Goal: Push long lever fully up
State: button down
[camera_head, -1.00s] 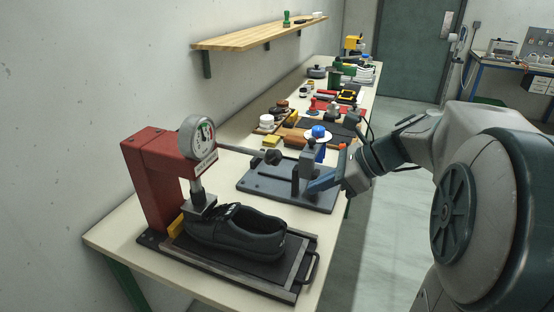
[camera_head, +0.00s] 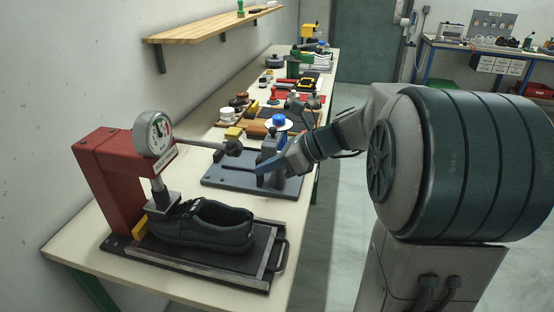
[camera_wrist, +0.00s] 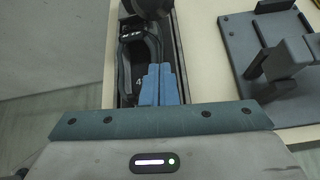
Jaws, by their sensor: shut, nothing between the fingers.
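The long lever (camera_head: 203,144) is a thin grey rod reaching right from the red press (camera_head: 105,160), about level, with a dark ball knob (camera_head: 234,148) at its end. My gripper (camera_head: 259,168) has blue fingers, shut and empty, just right of and slightly below the knob in the head view. Contact with the knob is not visible. In the wrist view the shut fingers (camera_wrist: 160,72) point toward a dark round shape at the top edge, likely the knob. A black shoe (camera_head: 205,226) sits under the press pad and also shows in the wrist view (camera_wrist: 127,55).
A dark grey fixture plate (camera_head: 225,181) with an upright post stands behind the shoe, close to my fingers; it is at right in the wrist view (camera_wrist: 236,50). A round gauge (camera_head: 153,133) tops the press. Tools and parts crowd the bench farther back.

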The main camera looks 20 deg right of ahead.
jog(key=w+a, duration=0.1)
jog(key=a+r+p, duration=0.1)
jog(key=w+a, duration=0.1)
jog(key=a, duration=0.1)
jog(key=shift+w+a+r, duration=0.1)
jog(key=shift+w+r, duration=0.05)
jog(key=shift+w, duration=0.2)
